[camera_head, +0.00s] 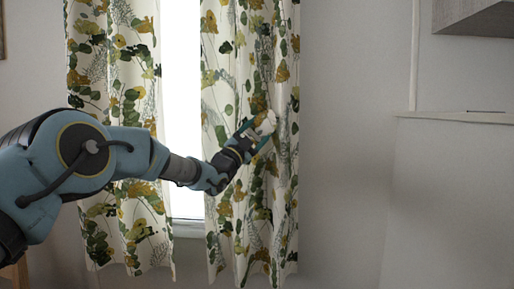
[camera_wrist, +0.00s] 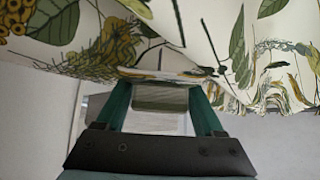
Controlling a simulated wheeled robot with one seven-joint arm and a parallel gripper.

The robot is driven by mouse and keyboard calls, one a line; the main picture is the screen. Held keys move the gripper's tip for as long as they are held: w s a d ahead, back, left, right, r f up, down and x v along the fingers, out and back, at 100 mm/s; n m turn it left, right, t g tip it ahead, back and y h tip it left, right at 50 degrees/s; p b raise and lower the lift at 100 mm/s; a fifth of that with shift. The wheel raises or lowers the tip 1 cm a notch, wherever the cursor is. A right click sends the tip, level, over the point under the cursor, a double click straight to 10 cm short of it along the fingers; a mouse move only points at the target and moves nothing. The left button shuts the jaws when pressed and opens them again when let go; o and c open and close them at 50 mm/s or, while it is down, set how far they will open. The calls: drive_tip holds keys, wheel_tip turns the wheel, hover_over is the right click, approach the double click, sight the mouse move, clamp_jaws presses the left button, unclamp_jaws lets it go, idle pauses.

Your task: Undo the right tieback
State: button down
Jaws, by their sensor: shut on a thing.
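The right curtain (camera_head: 225,75), cream with green and ochre leaves, hangs nearly straight beside the bright window. My gripper (camera_head: 261,129) is at mid-height against its right part. The teal fingers are shut on a pale piece of cloth (camera_head: 266,122); I cannot tell whether it is the right tieback or a fold of curtain. In the wrist view my gripper (camera_wrist: 165,82) points under the patterned curtain cloth (camera_wrist: 100,45), which spreads over the fingertips. A thin pale edge crosses between them. No separate tieback band or hook is clearly visible.
The left curtain (camera_head: 125,215) hangs behind my arm, across the window gap (camera_head: 181,120). Bare wall (camera_head: 345,150) lies to the right. A ledge (camera_head: 460,116) and an overhead cabinet (camera_head: 480,18) are farther right.

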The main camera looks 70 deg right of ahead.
drive_tip(key=n+t+h+b, duration=0.1)
drive_tip(key=n+b, duration=0.1)
drive_tip(key=s+f+n+t+h+b, duration=0.1)
drive_tip(key=n, duration=0.1)
drive_tip(key=f+n+t+h+b, duration=0.1)
drive_tip(key=t+b, duration=0.1)
drive_tip(key=shift+s+d+f+n+b, duration=0.1)
drive_tip(key=shift+s+d+n+b, duration=0.15)
drive_tip(key=shift+n+b, duration=0.15)
drive_tip(key=shift+s+d+n+t+h+b, duration=0.1)
drive_tip(key=shift+s+n+t+h+b, duration=0.3)
drive_tip(key=shift+n+t, duration=0.7)
drive_tip(key=shift+s+n+t+h+b, duration=0.1)
drive_tip(key=shift+n+t+b, duration=0.45)
drive_tip(key=shift+n+t, duration=0.6)
drive_tip(key=shift+s+d+n+t+h+b, duration=0.15)
drive_tip(key=shift+n+t+b, duration=0.35)
drive_tip(key=shift+n+t, duration=0.6)
drive_tip(key=shift+s+n, duration=0.1)
drive_tip(key=shift+n, duration=0.25)
drive_tip(key=shift+c, duration=0.4)
unclamp_jaws()
drive_tip(key=shift+a+r, duration=0.1)
drive_tip(key=shift+r, duration=0.15)
drive_tip(key=shift+a+f, duration=0.1)
drive_tip(key=b+v, duration=0.1)
drive_tip(key=v, duration=0.9)
drive_tip(key=shift+a+f, duration=0.2)
drive_tip(key=shift+f, duration=0.05)
